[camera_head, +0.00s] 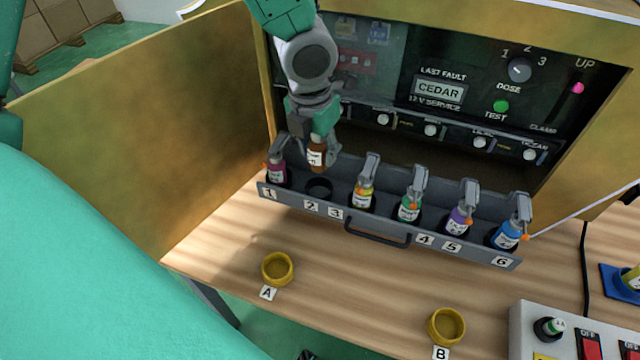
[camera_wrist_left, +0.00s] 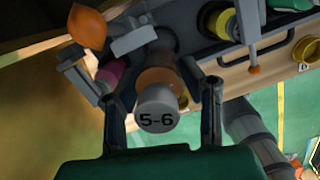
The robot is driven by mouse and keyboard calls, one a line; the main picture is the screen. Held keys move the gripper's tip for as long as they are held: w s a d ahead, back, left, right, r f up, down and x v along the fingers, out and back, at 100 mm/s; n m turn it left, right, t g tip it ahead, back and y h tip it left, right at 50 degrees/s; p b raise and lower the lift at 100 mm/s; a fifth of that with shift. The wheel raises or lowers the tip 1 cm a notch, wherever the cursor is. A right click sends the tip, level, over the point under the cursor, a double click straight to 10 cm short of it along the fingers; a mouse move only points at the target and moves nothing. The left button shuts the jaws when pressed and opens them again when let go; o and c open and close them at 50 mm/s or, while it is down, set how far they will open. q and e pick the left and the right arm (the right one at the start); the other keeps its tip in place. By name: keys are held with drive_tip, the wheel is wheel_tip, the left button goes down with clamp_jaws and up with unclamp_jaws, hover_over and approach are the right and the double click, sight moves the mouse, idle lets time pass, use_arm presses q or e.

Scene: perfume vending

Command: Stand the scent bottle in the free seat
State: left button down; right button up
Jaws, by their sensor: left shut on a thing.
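My left gripper (camera_head: 318,150) is shut on an amber scent bottle (camera_head: 316,158) with a white label. The bottle is roughly upright, above the dark round free seat (camera_head: 319,188) near label 2 in the grey drawer (camera_head: 345,216). In the left wrist view, the bottle's grey cap (camera_wrist_left: 157,111), marked 5-6, lies between the two fingers of my left gripper (camera_wrist_left: 163,105). The bottle's base looks apart from the seat, but the exact gap is hard to tell. My right gripper is not in view.
A magenta bottle (camera_head: 277,173) under a clamp stands left of the free seat. A yellow bottle (camera_head: 362,197) stands right of it, then green, purple and blue ones. Yellow rings A (camera_head: 277,268) and B (camera_head: 446,326) sit on the bench. An open door (camera_head: 140,130) flanks the left.

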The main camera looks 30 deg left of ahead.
sight(318, 170)
use_arm(q)
drive_tip(key=f, duration=0.4)
drive_tip(key=shift+a+f+b, duration=0.25)
drive_tip(key=shift+a+b, duration=0.05)
drive_tip(key=shift+a, duration=0.1)
drive_tip(key=shift+d+f, duration=0.4)
drive_tip(key=f, duration=0.1)
drive_tip(key=f+b, duration=0.1)
drive_tip(key=f, duration=0.1)
drive_tip(key=shift+d+f, duration=0.1)
drive_tip(key=shift+d, duration=0.2)
drive_tip(key=shift+a, duration=0.4)
drive_tip(key=c, duration=1)
unclamp_jaws()
drive_tip(key=shift+a, duration=0.1)
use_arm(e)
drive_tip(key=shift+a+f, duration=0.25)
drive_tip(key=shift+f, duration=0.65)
use_arm(q)
drive_tip(key=shift+d, duration=0.2)
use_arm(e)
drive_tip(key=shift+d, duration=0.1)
